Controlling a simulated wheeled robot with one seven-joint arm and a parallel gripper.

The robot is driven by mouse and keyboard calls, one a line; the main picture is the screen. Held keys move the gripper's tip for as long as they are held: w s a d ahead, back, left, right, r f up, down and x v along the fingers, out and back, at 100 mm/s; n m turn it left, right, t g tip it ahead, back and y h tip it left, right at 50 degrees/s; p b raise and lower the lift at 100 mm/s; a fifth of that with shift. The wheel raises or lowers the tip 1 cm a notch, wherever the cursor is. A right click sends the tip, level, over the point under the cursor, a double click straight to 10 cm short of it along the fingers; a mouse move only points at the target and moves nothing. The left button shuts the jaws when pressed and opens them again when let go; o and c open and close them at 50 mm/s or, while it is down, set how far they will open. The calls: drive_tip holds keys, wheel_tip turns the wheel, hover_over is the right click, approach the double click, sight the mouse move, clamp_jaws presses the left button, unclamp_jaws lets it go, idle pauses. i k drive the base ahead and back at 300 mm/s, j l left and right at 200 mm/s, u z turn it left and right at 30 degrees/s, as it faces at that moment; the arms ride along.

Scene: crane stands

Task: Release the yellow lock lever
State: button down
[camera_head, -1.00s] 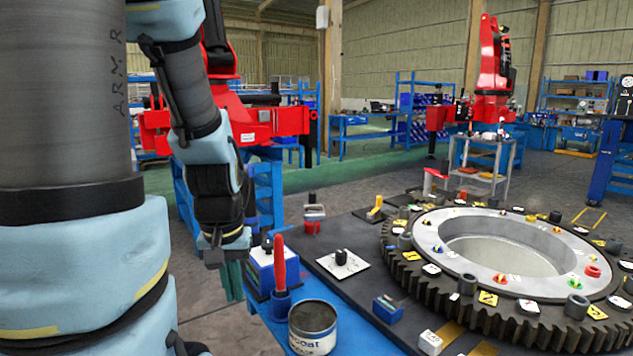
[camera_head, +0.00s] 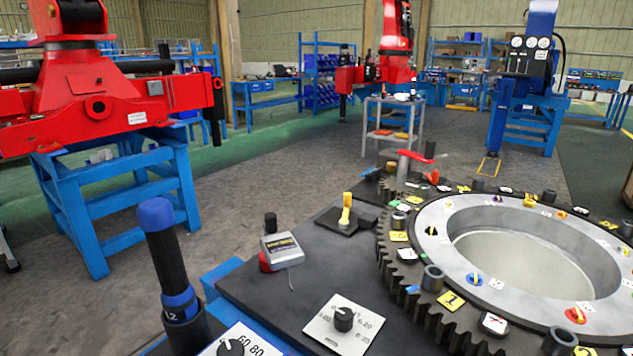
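The yellow lever (camera_head: 346,208) stands nearly upright on a small black base at the back left edge of the dark tabletop, left of the big gear ring. It looks unobstructed, and nothing touches it. My gripper and arm are out of view.
The toothed gear ring (camera_head: 403,262), studded with knobs and labels, fills the right of the table. A dial plate (camera_head: 362,330), a labelled box (camera_head: 283,250) and a black, blue-capped upright handle (camera_head: 166,255) are in front. A red-handled lever (camera_head: 416,157) stands behind.

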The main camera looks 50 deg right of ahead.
sight(343, 224)
drive_tip(key=i+j+z, duration=0.1)
drive_tip(key=i+z, duration=0.3)
drive_tip(key=i+j+z, duration=0.25)
drive_tip(key=i+z, duration=0.2)
drive_tip(key=i+j+z, duration=0.15)
drive_tip(key=i+z, duration=0.25)
drive_tip(key=i+j+z, duration=0.2)
drive_tip(key=z, duration=0.2)
drive_tip(key=i+j+z, duration=0.25)
drive_tip(key=j+z, duration=0.15)
